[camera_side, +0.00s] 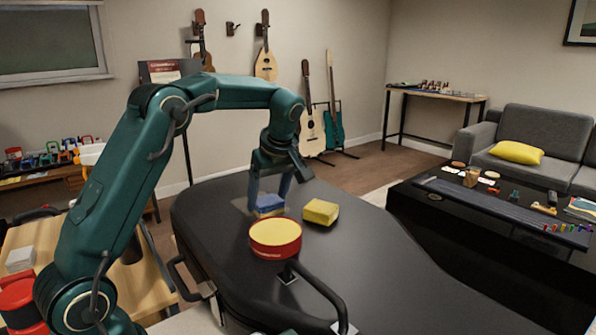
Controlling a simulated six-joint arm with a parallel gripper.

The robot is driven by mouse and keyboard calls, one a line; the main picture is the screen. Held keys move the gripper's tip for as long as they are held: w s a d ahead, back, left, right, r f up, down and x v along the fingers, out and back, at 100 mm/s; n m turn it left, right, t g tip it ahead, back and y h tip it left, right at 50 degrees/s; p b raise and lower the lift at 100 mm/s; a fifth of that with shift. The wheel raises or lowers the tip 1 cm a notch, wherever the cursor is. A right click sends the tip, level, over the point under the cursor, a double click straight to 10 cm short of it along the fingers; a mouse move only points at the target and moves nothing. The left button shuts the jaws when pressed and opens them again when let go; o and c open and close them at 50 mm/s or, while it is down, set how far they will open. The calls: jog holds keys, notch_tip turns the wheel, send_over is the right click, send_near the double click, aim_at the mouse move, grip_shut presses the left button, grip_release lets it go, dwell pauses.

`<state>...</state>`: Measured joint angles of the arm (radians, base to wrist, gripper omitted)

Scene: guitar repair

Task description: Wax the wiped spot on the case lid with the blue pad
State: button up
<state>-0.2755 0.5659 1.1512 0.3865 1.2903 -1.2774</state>
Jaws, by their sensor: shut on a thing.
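The black case lid (376,272) fills the middle of the view. My gripper (269,197) points down over its far left part and is shut on the blue pad (270,207). The pad is at the lid surface; I cannot tell whether it presses on it. A dull, lighter patch (238,204) shows on the lid around and left of the pad. A yellow block (321,212), like a sponge, lies just right of the pad. A round red tin with a yellow top face (275,238) stands in front of the pad.
A black handle (322,290) stands up from the near side of the case, in front of the tin. A wooden bench (38,250) is at the left. A low black table (480,215) with small items stands at the right. The lid's right part is clear.

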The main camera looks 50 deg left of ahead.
jog(key=shift+d+f, duration=0.1)
jog(key=shift+r, duration=4.05)
jog(key=shift+f, duration=0.15)
jog(key=shift+n, duration=0.6)
jog(key=shift+f, duration=2.8)
